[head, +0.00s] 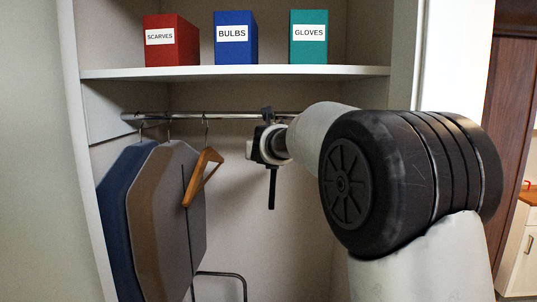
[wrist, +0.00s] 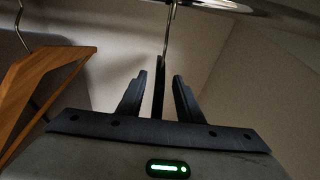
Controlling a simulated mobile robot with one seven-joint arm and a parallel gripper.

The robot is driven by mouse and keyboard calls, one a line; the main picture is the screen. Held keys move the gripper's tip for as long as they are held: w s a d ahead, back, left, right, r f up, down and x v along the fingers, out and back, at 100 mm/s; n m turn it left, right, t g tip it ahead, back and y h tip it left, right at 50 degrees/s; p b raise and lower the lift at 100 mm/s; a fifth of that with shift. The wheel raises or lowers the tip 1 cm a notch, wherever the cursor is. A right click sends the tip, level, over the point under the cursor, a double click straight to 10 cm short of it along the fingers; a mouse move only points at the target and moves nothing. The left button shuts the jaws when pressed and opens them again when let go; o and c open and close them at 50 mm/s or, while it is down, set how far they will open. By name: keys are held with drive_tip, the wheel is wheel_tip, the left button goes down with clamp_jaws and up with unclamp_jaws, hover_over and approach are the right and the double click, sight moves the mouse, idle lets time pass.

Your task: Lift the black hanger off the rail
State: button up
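The black hanger (head: 271,190) hangs edge-on, its lower part showing below my gripper (head: 264,146) in the head view; the rest is hidden behind the gripper. In the wrist view the black hanger (wrist: 158,88) stands upright between the two fingers of my gripper (wrist: 160,88), with a gap on each side. Its thin metal hook (wrist: 169,35) runs up towards the rail (wrist: 240,7). The rail (head: 185,116) crosses the closet below the shelf in the head view. My gripper is open, below the rail.
A wooden hanger (head: 204,176) hangs left of my gripper, close by in the wrist view (wrist: 40,75). Grey-brown (head: 155,215) and blue (head: 116,205) garments hang further left. A shelf (head: 250,72) with red (head: 172,42), blue (head: 236,45) and green (head: 309,45) boxes is above the rail.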

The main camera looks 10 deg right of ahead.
drive_tip(key=shift+x, duration=1.65)
clamp_jaws()
drive_tip(key=c, duration=0.7)
unclamp_jaws()
clamp_jaws()
